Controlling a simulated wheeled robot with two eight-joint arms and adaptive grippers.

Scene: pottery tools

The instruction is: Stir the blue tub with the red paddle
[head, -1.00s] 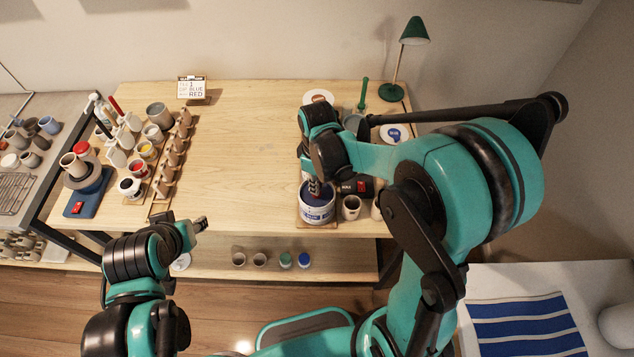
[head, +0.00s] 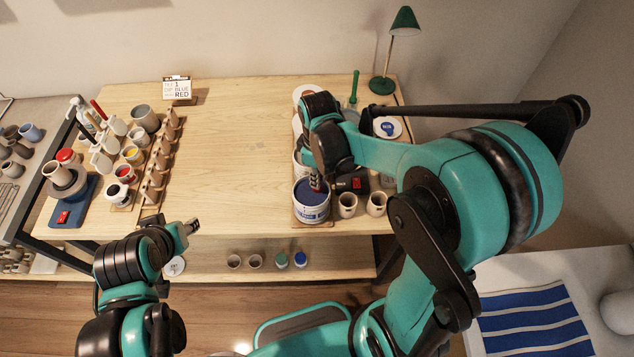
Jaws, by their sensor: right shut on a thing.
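The blue tub (head: 313,214), a white tub with dark blue contents, stands at the front right of the wooden table. My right gripper (head: 317,184) points down over it and is shut on the red paddle (head: 314,184). Only a small reddish part of the paddle shows at the fingers; the arm hides the rest. Its lower end is at the tub's opening, but its depth in the blue is not clear. My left gripper (head: 192,227) is in front of the table's front edge, away from the tub; its finger gap is too small to read.
Two cups (head: 348,205) (head: 376,203) stand right of the tub, with a dark device (head: 352,183) behind them. A green lamp (head: 402,25) stands at the back right. The table's middle is clear.

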